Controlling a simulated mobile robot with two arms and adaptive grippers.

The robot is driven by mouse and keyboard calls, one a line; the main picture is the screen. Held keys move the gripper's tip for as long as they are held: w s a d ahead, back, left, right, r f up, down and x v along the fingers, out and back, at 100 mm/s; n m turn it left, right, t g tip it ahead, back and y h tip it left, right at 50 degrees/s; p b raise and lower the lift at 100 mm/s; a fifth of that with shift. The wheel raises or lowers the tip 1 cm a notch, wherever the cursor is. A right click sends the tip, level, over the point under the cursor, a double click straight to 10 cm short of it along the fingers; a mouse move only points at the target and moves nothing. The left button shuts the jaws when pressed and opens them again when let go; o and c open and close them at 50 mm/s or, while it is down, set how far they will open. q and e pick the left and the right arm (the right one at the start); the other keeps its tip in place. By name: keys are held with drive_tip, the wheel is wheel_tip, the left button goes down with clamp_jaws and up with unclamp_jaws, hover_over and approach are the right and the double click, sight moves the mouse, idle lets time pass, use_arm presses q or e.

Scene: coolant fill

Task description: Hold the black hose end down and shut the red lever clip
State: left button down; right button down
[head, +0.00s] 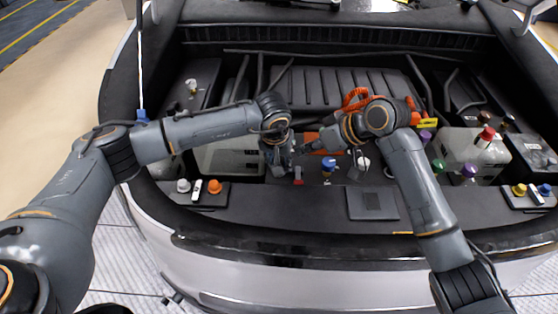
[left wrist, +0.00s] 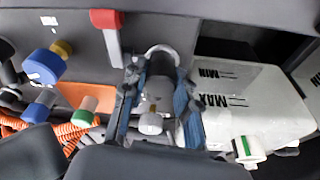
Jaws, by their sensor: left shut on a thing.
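My left gripper (head: 277,166) points down at the front middle of the engine bay. In the left wrist view its two bluish fingers (left wrist: 154,106) are shut on a dark grey hose end (left wrist: 158,88), with a pale metal ring at its far side. The red lever clip (head: 298,174) is just right of the left gripper and apart from it. It also shows in the left wrist view (left wrist: 104,19), with a grey strip below it. I cannot tell its exact angle. My right gripper (head: 312,146) reaches in from the right, above the clip; its finger gap is unclear.
A blue-capped part (head: 329,164) stands right of the clip. Orange hoses (head: 354,98) lie behind the right wrist. A white tank marked MIN and MAX (left wrist: 245,105) is beside the left fingers. A flat dark pad (head: 372,204) lies on the front ledge.

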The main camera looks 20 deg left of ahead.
use_arm(q)
drive_tip(key=shift+f, duration=0.1)
drive_tip(key=c, duration=0.9)
unclamp_jaws()
drive_tip(key=shift+c, duration=0.2)
drive_tip(key=shift+r, duration=0.55)
drive_tip(key=shift+s+r, duration=0.8)
drive_tip(key=shift+r, duration=0.1)
drive_tip(key=s, duration=1.1)
drive_tip(key=shift+s+d, duration=0.1)
drive_tip(key=shift+d, duration=0.2)
